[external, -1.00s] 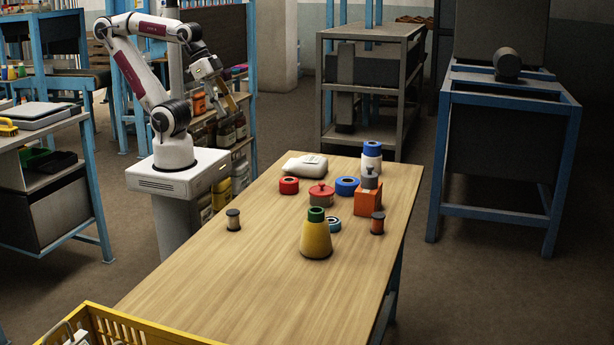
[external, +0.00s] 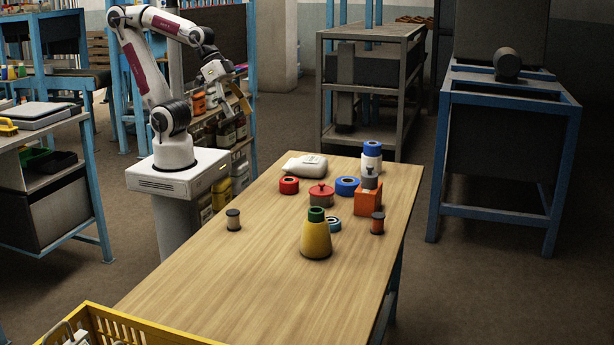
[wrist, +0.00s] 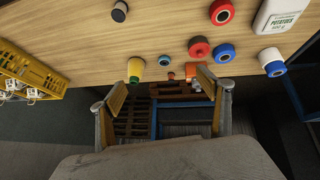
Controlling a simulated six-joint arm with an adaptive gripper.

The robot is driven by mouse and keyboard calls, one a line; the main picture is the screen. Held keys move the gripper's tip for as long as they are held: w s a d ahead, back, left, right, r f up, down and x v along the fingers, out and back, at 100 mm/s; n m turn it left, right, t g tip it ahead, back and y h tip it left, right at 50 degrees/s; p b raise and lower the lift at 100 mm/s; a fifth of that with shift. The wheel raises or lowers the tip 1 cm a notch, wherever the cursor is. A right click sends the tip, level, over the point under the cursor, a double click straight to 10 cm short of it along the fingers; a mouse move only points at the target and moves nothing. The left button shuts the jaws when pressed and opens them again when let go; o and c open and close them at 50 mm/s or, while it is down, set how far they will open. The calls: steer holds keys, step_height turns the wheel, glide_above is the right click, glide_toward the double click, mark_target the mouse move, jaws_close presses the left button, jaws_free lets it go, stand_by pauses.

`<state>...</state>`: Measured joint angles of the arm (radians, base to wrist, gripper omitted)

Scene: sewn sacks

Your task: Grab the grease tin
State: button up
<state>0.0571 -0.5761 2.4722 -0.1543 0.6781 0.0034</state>
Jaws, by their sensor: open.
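The likely grease tin is a squat red lidded tin with a knob (external: 321,195), standing upright near the middle of the far half of the wooden table (external: 220,275). In the wrist view it appears as a red round lid (wrist: 199,48). My gripper (external: 241,102) is raised high beyond the table's left side, well away from the tin. In the wrist view my gripper (wrist: 162,92) has its two fingers spread wide, with nothing between them.
Near the tin are a red roll (external: 289,185), a blue roll (external: 347,186), a white sack (external: 305,166) and an orange box (external: 368,199). A yellow cone bottle (external: 316,240) stands nearer the camera. A yellow crate (external: 150,330) is at the near end. The table's left middle is mostly clear.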

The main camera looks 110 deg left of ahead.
steer(key=w+d+f+n+t, duration=0.1)
steer(key=w+d+f+n, duration=0.15)
steer(key=w, duration=0.45)
steer(key=w+d+f+n+t, duration=0.1)
steer(key=w+d+f, duration=0.1)
steer(key=w+f, duration=0.35)
steer(key=w+d+f+n+t, duration=0.1)
steer(key=w+d+f+n, duration=0.1)
steer(key=w, duration=0.7)
steer(key=n+y, duration=0.4)
steer(key=y, duration=0.7)
glide_toward(311, 195)
steer(key=shift+g, duration=0.4)
steer(key=w, duration=0.1)
steer(key=w+a+f, duration=0.1)
steer(key=w, duration=0.2)
steer(key=shift+w+a+f, duration=0.25)
steer(key=shift+w+a, duration=0.15)
steer(key=shift+s+a+f+y, duration=0.2)
steer(key=shift+s+a+y, duration=0.3)
steer(key=shift+s+a, duration=0.1)
steer(key=shift+x, duration=1.25)
steer(key=shift+w, duration=0.1)
